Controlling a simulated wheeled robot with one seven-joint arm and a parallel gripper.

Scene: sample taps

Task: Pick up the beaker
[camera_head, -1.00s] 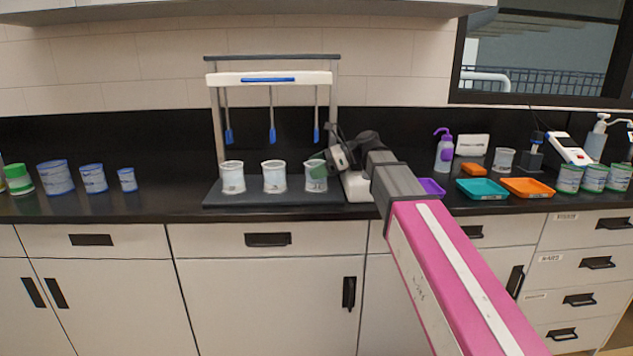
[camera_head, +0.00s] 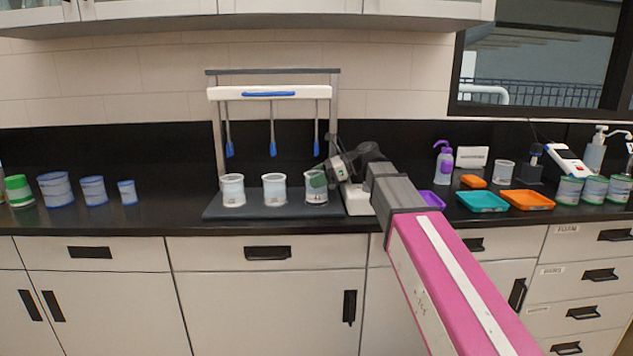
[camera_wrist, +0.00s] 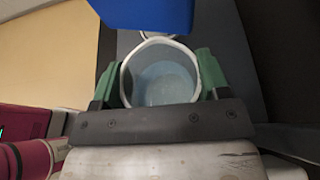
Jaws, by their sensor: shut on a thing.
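Three beakers stand in a row under the stirring paddles. The right beaker (camera_head: 317,196) is between the green fingers of my gripper (camera_head: 318,181). In the wrist view its open rim and pale bluish liquid show, with a finger pressed on each side of the beaker (camera_wrist: 160,78) by my gripper (camera_wrist: 157,82). The middle beaker (camera_head: 274,191) and the left beaker (camera_head: 232,191) stand free. I cannot tell whether the held beaker touches the base.
A blue paddle (camera_head: 317,149) hangs just above the held beaker; the paddle also shows close in the wrist view (camera_wrist: 145,14). The dark base (camera_head: 250,212) carries the beakers. Teal (camera_head: 482,202) and orange (camera_head: 527,200) trays lie at right; blue-rimmed containers stand at left.

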